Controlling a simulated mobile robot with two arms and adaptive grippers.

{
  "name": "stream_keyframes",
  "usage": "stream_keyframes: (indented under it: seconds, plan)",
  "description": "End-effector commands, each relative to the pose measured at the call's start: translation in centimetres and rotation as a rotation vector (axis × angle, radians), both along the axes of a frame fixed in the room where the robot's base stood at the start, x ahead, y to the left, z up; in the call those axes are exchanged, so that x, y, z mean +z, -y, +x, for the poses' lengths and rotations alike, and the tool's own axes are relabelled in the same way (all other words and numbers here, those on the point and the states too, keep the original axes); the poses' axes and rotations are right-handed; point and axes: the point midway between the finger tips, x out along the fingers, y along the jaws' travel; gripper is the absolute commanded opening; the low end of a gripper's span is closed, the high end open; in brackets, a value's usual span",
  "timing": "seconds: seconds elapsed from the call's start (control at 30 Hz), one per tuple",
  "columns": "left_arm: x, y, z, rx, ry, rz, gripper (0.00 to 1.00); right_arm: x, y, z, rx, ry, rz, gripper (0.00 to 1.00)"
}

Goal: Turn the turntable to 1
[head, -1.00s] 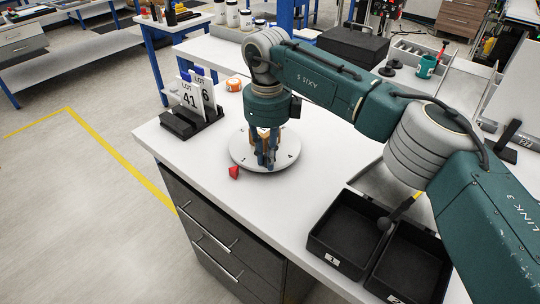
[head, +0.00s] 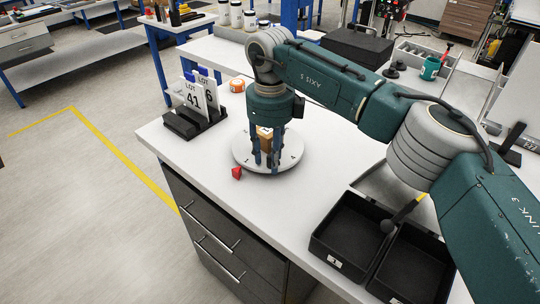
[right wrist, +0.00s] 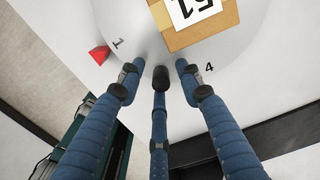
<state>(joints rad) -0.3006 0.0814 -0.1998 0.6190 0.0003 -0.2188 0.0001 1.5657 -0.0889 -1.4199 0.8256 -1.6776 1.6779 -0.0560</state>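The turntable (head: 246,158) is a round pale disc near the table's left edge, with numerals around its rim. A red wedge-shaped pointer (head: 237,173) lies just outside the rim; it also shows in the right wrist view (right wrist: 98,54), close to the numeral 1. A brown box (head: 265,138) with a white label stands on the disc. My right gripper (head: 266,168) points down over the near side of the disc. In the right wrist view its blue fingers (right wrist: 159,76) are apart with nothing between them, between numerals 1 and 4, beside the box (right wrist: 205,38). My left gripper is out of view.
Lot cards (head: 193,95) stand in a black holder (head: 190,124) left of the turntable. An orange-and-white roll (head: 237,85) lies behind it. Two black bins (head: 325,255) sit at the front right. The white table (head: 270,205) is clear between turntable and bins.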

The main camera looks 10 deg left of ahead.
Motion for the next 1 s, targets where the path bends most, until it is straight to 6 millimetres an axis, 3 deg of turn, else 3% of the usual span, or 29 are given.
stream_keyframes:
  seconds: [0.53, 0.7, 1.0]
  plan:
    - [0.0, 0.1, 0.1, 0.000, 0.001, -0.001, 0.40, 10.1, -0.2, 0.0, 0.000, 0.003, 0.001, 0.35]
    - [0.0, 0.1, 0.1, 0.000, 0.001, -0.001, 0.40, 11.5, -0.1, 0.0, 0.001, 0.002, 0.001, 0.35]
    - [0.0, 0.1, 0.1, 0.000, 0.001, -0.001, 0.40, 11.8, -0.1, 0.0, 0.001, 0.001, 0.002, 0.35]
